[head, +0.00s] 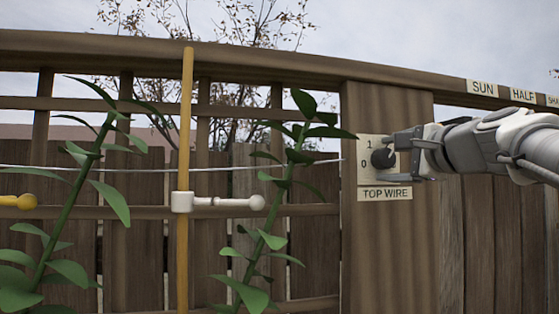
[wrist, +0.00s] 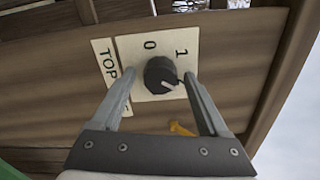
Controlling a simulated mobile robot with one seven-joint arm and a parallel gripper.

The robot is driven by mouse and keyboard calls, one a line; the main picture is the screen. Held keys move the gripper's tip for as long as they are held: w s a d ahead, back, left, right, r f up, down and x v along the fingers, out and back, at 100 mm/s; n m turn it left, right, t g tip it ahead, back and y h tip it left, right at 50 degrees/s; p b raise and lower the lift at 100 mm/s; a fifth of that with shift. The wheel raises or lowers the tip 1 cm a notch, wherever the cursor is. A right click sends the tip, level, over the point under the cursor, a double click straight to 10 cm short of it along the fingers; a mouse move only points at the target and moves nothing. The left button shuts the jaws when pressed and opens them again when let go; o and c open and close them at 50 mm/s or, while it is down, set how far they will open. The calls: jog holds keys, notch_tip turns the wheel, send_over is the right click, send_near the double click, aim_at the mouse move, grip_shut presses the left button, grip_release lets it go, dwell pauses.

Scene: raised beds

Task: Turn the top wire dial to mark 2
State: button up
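The top wire dial (head: 383,159) is a round dark knob on a pale plate (head: 366,148) on a wooden post, above a "TOP WIRE" label (head: 384,193). The wrist view shows the knob (wrist: 160,74) close up, with marks 0 and 1 on its plate (wrist: 134,50). No mark 2 is visible. My gripper (head: 391,159) is open, its fingers on either side of the knob; the wrist view shows small gaps between the fingers (wrist: 158,82) and the knob.
A thin wire (head: 230,168) runs from the left to the post (head: 400,110). Left of it stand leafy plants (head: 280,195) and a yellow stake (head: 185,120) with a white clip (head: 182,201). "SUN" and "HALF" labels (head: 522,95) are on the top rail.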

jog(key=shift+s, duration=0.1)
jog(key=s+d+b, duration=0.3)
jog(key=s, duration=1.4)
jog(key=shift+d, duration=0.2)
jog(key=shift+w, duration=0.1)
